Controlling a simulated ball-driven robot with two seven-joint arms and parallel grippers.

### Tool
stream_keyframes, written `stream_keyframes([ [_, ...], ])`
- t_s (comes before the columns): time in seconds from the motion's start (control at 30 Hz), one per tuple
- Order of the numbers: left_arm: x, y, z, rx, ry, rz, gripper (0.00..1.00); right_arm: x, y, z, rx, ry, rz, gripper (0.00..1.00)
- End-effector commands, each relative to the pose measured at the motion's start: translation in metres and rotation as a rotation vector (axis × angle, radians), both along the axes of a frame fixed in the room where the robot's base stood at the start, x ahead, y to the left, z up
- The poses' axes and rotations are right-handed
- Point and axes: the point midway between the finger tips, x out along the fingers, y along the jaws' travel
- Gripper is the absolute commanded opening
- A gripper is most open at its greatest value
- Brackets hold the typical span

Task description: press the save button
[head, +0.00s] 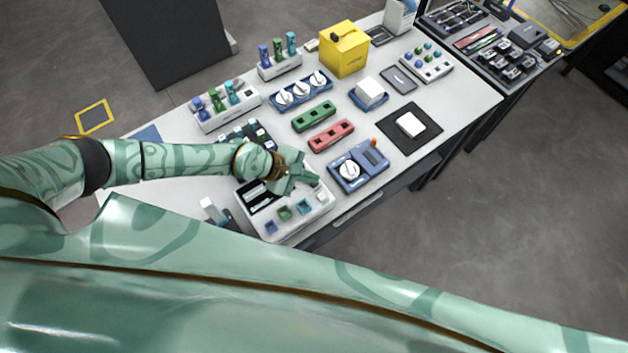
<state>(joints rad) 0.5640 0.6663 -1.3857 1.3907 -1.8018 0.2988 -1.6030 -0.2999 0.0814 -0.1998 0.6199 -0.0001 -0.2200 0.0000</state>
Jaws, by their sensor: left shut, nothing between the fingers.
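My left gripper (303,180) comes in from the left and is shut, with nothing seen between its fingers. It is over the far edge of a white box (296,228) near the table's front edge. I cannot tell whether it touches the box. The box has a dark recess or screen (258,197) at its left. Along its front are a blue square (270,228), a green square (285,213) and a teal square (303,207), with a white piece (322,197) at the right. No label reads as save at this size. My gripper and arm hide part of the box.
A blue unit with a white dial (349,170) stands close right of the box. Red (331,136) and green (314,116) blocks lie behind. A black mat (425,135) is farther right. A yellow box (344,48) stands at the back. Some bare white table lies between them.

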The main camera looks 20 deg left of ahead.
Motion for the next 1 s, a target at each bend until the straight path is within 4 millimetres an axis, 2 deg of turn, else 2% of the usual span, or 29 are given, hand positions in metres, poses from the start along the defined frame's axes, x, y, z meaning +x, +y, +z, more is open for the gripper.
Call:
stream_keyframes([
  [1.0,0.000,0.000,-0.009,0.000,0.000,0.000,0.00,-0.001,0.001,-0.008,0.001,0.003,0.000,0.46],
])
